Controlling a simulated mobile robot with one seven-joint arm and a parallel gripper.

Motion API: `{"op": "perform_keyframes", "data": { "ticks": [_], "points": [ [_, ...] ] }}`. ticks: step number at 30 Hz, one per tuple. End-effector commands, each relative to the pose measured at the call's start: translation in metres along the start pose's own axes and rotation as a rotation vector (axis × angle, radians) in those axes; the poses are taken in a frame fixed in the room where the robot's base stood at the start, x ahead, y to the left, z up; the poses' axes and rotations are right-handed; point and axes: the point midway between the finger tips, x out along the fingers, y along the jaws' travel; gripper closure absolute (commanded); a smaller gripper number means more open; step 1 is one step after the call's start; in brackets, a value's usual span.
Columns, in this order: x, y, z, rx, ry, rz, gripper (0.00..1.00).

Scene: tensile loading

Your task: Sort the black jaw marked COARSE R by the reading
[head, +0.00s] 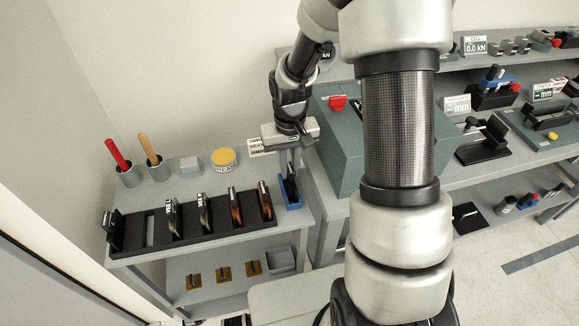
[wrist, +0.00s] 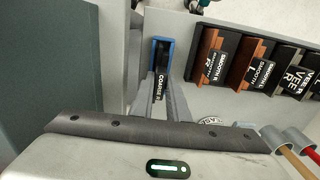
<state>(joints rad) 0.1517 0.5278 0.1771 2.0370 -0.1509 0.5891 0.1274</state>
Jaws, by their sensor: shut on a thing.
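My gripper (head: 290,165) points down at the right end of the side bench and is shut on the black jaw (head: 291,184). In the wrist view the jaw (wrist: 158,88) shows its COARSE label between my two fingers (wrist: 165,95). The jaw stands upright within the blue holder (head: 292,206), whose blue rim also shows around it in the wrist view (wrist: 153,43). I cannot tell whether the jaw rests on the holder's floor. A white sign (head: 259,147) behind my gripper is partly hidden and its text is too small to read.
A black rack (head: 190,238) left of the holder carries several jaws, VEE and SMOOTH among them, and has one empty slot. Behind it stand a red-handled tool (head: 117,154), a wood-handled tool (head: 149,148) and a yellow-topped tin (head: 223,160). A grey-green machine (head: 340,150) stands close right.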

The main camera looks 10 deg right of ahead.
Motion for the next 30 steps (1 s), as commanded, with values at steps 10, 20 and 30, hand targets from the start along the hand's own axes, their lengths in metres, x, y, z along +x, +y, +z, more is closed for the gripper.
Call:
{"op": "perform_keyframes", "data": {
  "ticks": [10,20,30],
  "points": [
    [0.007,0.0,-0.001,0.0,0.002,0.0,1.0],
    [0.011,0.0,-0.001,0.0,0.003,0.0,1.0],
    [0.012,0.0,0.0,0.0,0.001,0.0,0.64]
  ]
}}
